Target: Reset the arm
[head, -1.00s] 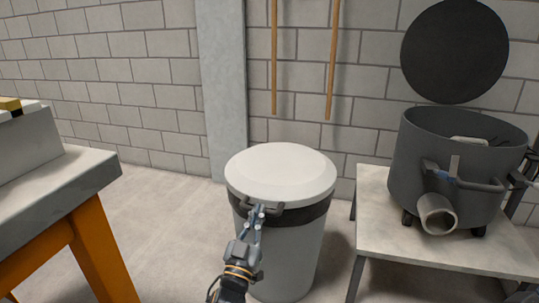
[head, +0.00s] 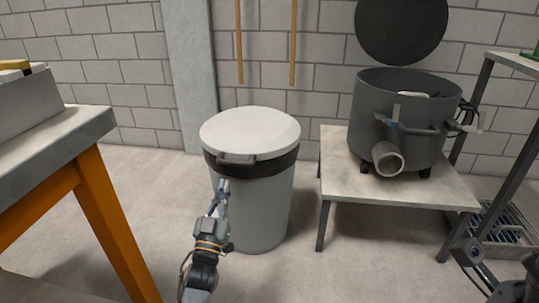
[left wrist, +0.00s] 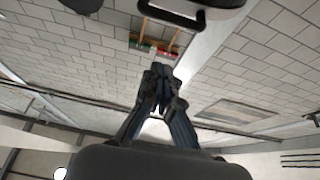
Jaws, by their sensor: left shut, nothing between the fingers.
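My left gripper (head: 222,184) is shut and empty in the head view. It is in front of the grey bin (head: 262,205), below the front handle (head: 237,159) of its pale lid (head: 250,130), and apart from that handle. The lid lies on the bin. In the left wrist view the fingers (left wrist: 160,88) are together with nothing between them, and a dark handle shows at the top edge. A dark part of my right arm shows at the lower right of the head view, cut off by the edge; its jaws cannot be made out.
A low table (head: 400,190) on the right bears a grey drum (head: 405,105) with a spout. A workbench (head: 55,150) with orange legs stands at left. A metal shelf frame (head: 510,165) is at far right. Floor is clear between workbench and bin.

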